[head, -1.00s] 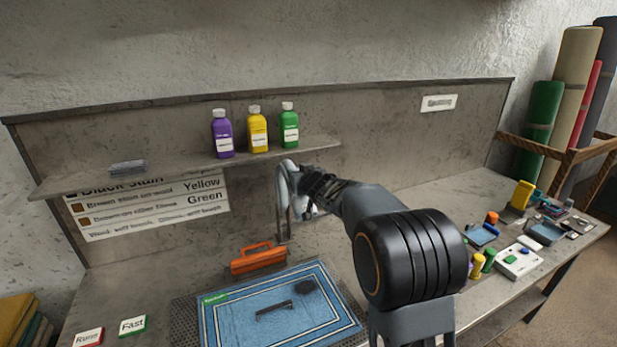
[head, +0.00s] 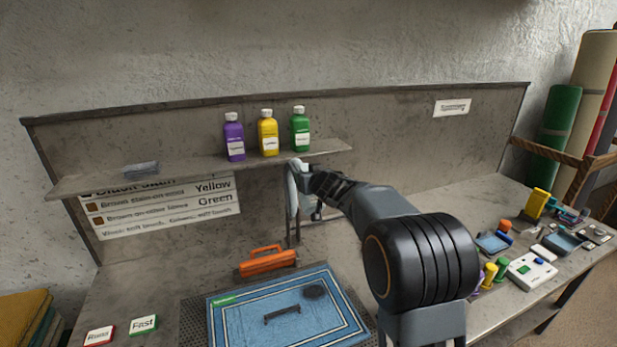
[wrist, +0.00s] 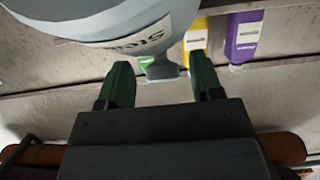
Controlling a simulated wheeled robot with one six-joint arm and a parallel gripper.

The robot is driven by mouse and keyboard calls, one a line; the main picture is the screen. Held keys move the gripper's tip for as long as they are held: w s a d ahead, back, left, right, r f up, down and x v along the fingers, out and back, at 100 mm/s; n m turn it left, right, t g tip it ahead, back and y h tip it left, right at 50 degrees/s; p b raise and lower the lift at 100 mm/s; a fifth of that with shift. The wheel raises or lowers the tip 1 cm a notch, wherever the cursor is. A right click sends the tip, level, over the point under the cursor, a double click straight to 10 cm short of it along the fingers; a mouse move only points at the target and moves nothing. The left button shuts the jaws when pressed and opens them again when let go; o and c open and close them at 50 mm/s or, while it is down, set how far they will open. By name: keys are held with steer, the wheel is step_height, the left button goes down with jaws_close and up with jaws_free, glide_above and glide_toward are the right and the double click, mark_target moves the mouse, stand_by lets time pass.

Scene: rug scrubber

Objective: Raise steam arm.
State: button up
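The steam arm (head: 293,190) stands behind the rug on the bench, a slim grey post with a pale upper part, partly hidden by my wrist. In the wrist view a large pale grey rounded body (wrist: 95,22) fills the top left. It bears a label that seems to read "Steam", upside down, and a short grey tab (wrist: 163,70) juts from it. My gripper (wrist: 163,78) is open, its two dark green fingers on either side of the tab with gaps showing. In the head view my fingertips are hard to make out beside the steam arm.
A shelf (head: 180,172) with purple (head: 234,138), yellow (head: 268,134) and green (head: 300,130) bottles is just behind. An orange-handled tool (head: 267,262) and a blue rug (head: 285,318) lie below. Small tools and a white control box (head: 530,270) crowd the right.

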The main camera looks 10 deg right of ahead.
steer(key=v, duration=1.4)
steer(key=shift+a, duration=0.1)
